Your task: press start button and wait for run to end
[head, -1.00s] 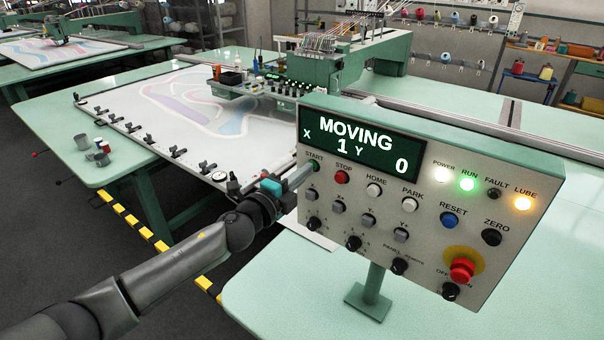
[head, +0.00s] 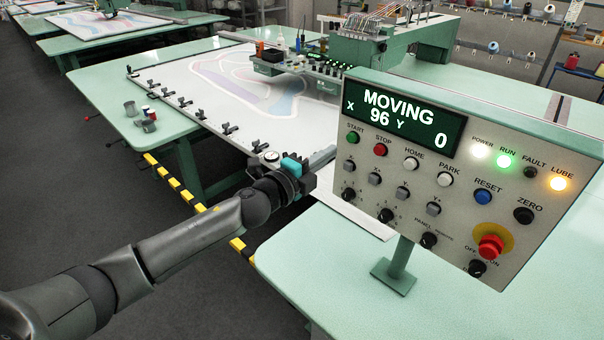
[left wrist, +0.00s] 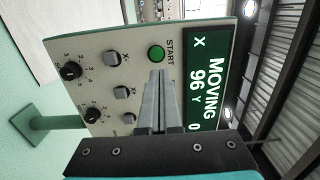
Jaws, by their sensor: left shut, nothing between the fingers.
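The control panel (head: 452,205) stands on a post at the right of the head view. Its display (head: 400,118) reads MOVING, X 96, Y 0. The green START button (head: 353,137) is at the panel's upper left and is uncovered; it also shows in the left wrist view (left wrist: 156,54). The RUN lamp (head: 504,160) is lit green. My left gripper (head: 328,156) is shut and empty, its tips a little left of the panel and apart from the button. In the left wrist view its fingers (left wrist: 157,76) point at START. My right gripper is not in view.
The red STOP button (head: 381,149) is beside START, and a red emergency knob (head: 490,246) is at the panel's lower right. The tufting frame (head: 185,80) with patterned cloth lies behind my arm. Cups and spools (head: 146,117) sit on the table's left.

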